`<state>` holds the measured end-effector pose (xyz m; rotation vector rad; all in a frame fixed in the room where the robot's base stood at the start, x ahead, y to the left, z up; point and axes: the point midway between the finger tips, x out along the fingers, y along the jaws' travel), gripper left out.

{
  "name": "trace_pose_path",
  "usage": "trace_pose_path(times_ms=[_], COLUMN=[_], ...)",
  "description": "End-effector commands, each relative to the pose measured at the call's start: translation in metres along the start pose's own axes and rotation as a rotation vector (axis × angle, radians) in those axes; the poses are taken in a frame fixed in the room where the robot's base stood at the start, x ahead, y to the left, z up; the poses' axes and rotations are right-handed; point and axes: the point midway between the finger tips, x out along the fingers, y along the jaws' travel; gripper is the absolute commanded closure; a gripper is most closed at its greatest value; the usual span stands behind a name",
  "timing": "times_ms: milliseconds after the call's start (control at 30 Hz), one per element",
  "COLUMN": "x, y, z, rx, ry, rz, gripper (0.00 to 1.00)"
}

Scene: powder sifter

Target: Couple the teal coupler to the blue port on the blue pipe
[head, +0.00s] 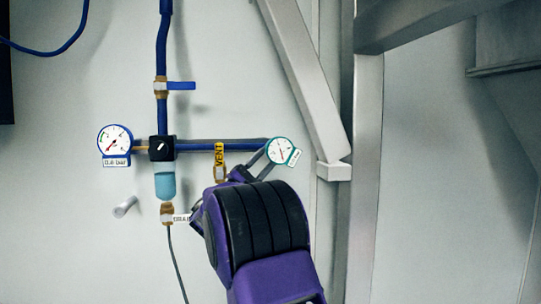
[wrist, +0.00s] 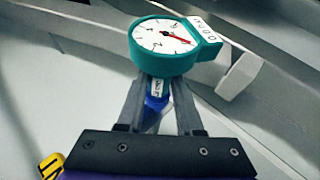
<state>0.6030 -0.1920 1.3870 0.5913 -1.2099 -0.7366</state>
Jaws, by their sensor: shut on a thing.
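The teal coupler (head: 281,151) carries a round white dial with a red needle and a white label. It fills the top of the wrist view (wrist: 162,45). My gripper (head: 265,152) is shut on it, with the two grey fingers meeting just below the dial in the wrist view (wrist: 167,80). The blue pipe (head: 235,146) runs level to the right and its end passes behind my fingers. A blue part, likely the blue port (wrist: 154,108), shows between my fingers with a small white label. I cannot tell whether coupler and port are joined.
A yellow VENT tag (head: 219,158) hangs from the pipe close to my gripper. A black valve block (head: 161,148), a blue-framed gauge (head: 115,140), a light blue bowl (head: 165,186) and a brass fitting (head: 167,213) stand left. A slanted grey beam (head: 305,85) is at right.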

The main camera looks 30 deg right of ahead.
Motion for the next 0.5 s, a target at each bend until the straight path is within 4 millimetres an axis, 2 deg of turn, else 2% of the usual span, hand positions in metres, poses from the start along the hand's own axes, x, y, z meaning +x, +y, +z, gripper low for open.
trace_pose_path(times_ms=[33,67,233,267,500], x=[0.0006,0.0006,0.0005,0.0005,-0.0001], y=[0.0005,0.0004,0.0002,0.0002,-0.0005], z=[-0.0007,-0.0009,-0.0007,-0.0007,-0.0011], rx=[0.0,0.0,0.0,0.0,-0.001], ry=[0.0,0.0,0.0,0.0,0.001], rz=[0.001,0.001,0.0,0.0,-0.001], gripper=[1.0,0.63,0.33,0.3,0.3])
